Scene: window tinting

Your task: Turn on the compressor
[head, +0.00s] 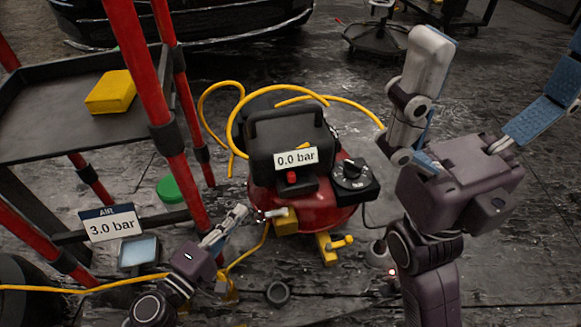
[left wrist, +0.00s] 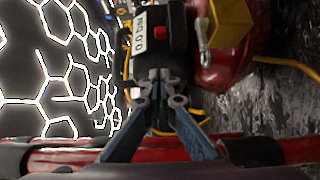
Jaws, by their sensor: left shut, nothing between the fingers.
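The compressor (head: 330,205) stands on the floor in the middle of the head view, with a red tank and a black cover. Its display (head: 296,158) reads 0.0 bar, and a red button (head: 291,177) sits just below it. My left gripper (head: 241,209) is shut and empty, low at the compressor's left side and apart from the button. In the left wrist view the display (left wrist: 150,27) and red button (left wrist: 160,31) lie beyond the closed fingertips (left wrist: 160,78). My right gripper (head: 498,65) is open and empty, raised to the right of the compressor.
A black knob box (head: 352,178) is at the compressor's right. A yellow hose (head: 218,85) loops behind it. A red-legged cart (head: 60,125) stands at left with a yellow block (head: 110,92). An AIR sign (head: 112,224) reads 3.0 bar.

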